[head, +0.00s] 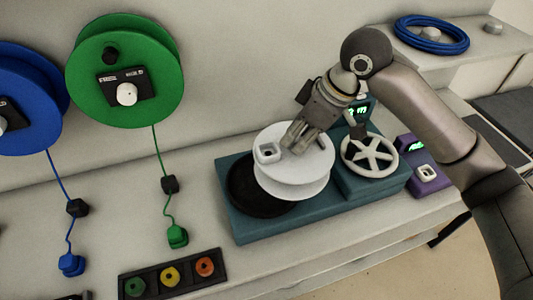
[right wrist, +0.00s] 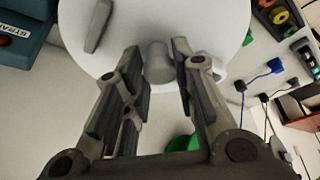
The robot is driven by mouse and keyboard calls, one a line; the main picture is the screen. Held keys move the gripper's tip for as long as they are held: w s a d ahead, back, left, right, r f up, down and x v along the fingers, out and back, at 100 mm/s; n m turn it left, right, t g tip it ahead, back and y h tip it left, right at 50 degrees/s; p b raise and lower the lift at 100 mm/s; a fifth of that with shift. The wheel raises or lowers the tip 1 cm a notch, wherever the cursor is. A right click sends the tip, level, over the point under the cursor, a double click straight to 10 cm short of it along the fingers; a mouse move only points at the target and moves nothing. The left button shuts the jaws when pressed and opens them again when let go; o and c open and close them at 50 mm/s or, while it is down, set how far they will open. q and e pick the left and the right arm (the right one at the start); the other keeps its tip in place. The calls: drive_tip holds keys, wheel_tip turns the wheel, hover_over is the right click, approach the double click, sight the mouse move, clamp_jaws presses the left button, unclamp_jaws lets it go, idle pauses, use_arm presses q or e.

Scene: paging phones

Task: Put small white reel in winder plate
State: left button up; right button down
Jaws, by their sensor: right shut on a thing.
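The small white reel (head: 312,172) has two white discs and is in the middle of the head view. It overlaps the right part of the black round winder plate (head: 240,192) on the teal winder base (head: 315,220) and sits off the plate's centre, to the right. I cannot tell whether it touches the plate. My right gripper (head: 299,138) reaches down onto the reel's top and is shut on it. In the right wrist view, the gripper's fingers (right wrist: 158,52) stand either side of the reel's grey hub (right wrist: 159,65), with the white disc (right wrist: 190,18) behind. My left gripper is out of view.
A white spoked handwheel (head: 370,156) stands right of the reel, close to my right arm. A purple device (head: 425,178) is further right. Green (head: 150,65) and blue (head: 35,90) wall reels hang at left. A black panel with coloured buttons (head: 170,273) lies in front.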

sight(269, 145)
drive_tip(key=w+a+f, duration=0.1)
drive_tip(key=a+f, duration=0.2)
drive_tip(key=w+a+f+p, duration=0.1)
drive_tip(key=a+f, duration=0.1)
drive_tip(key=shift+w+a+f, duration=0.1)
drive_tip(key=shift+w+a, duration=0.15)
drive_tip(key=shift+w, duration=0.1)
drive_tip(key=shift+w+a+f, duration=0.1)
drive_tip(key=shift+a+f, duration=0.05)
drive_tip(key=shift+f, duration=0.15)
drive_tip(key=shift+a+f, duration=0.15)
drive_tip(key=shift+f, duration=0.05)
drive_tip(key=p+x, duration=0.1)
drive_tip(key=x, duration=0.2)
drive_tip(key=shift+f+p, duration=0.2)
drive_tip(key=shift+p, duration=0.1)
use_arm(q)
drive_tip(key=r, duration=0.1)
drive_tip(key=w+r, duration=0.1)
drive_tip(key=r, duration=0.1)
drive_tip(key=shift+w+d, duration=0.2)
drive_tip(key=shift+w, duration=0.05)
use_arm(e)
drive_tip(key=shift+d+f, duration=0.25)
drive_tip(key=shift+f, duration=0.05)
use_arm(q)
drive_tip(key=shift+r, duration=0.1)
use_arm(e)
drive_tip(key=shift+f, duration=0.1)
